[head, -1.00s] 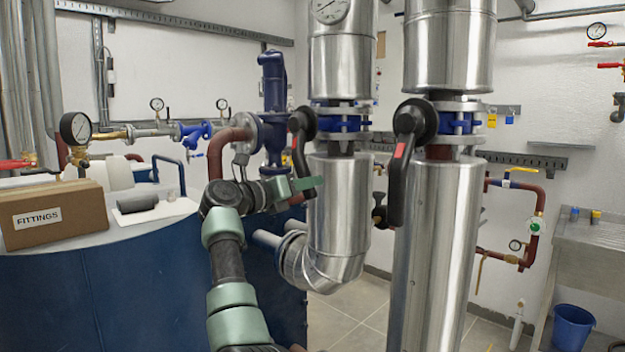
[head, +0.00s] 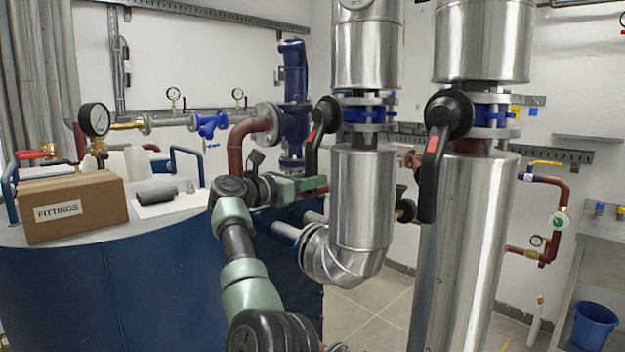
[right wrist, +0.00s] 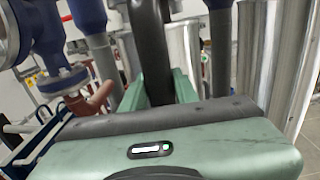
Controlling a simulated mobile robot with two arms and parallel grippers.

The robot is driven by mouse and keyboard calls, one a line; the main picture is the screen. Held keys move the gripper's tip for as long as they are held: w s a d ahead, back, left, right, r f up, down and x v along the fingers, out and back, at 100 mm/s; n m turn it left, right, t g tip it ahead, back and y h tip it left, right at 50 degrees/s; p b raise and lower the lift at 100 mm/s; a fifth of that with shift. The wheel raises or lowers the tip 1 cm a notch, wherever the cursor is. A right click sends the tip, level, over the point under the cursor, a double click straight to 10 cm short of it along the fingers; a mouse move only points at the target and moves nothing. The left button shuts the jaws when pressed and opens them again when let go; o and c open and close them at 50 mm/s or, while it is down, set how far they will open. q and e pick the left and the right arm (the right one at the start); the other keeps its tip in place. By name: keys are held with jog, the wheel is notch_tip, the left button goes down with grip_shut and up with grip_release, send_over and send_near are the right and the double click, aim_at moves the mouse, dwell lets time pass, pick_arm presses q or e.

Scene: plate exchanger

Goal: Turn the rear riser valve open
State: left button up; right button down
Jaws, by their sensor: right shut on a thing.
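The rear riser valve's black lever handle (head: 317,140), with a red stripe, hangs almost straight down from its hub on the left, farther steel riser (head: 362,200). A blue flanged valve body (head: 366,114) sits behind it. My right gripper (head: 313,184) reaches in from the left and is shut on the handle's lower end. In the right wrist view the black handle (right wrist: 152,50) stands between the green fingers of my gripper (right wrist: 160,88). The grasped tip itself is mostly hidden by the fingers. My left gripper is not in view.
A second riser (head: 465,250) with a similar black lever (head: 433,170) stands close on the right. A blue tank (head: 130,285) on the left carries a cardboard FITTINGS box (head: 75,212). A pipe elbow (head: 335,262) lies below my gripper. Floor shows between the risers.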

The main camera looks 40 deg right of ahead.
jog(key=shift+w+r, duration=0.1)
jog(key=shift+r, duration=0.05)
jog(key=c, duration=1.5)
grip_release()
jog(key=o, duration=0.4)
jog(key=shift+w, duration=0.15)
jog(key=shift+a, duration=0.1)
jog(key=a, duration=0.7)
jog(key=shift+s+a+b, duration=0.3)
jog(key=shift+a+b, duration=0.05)
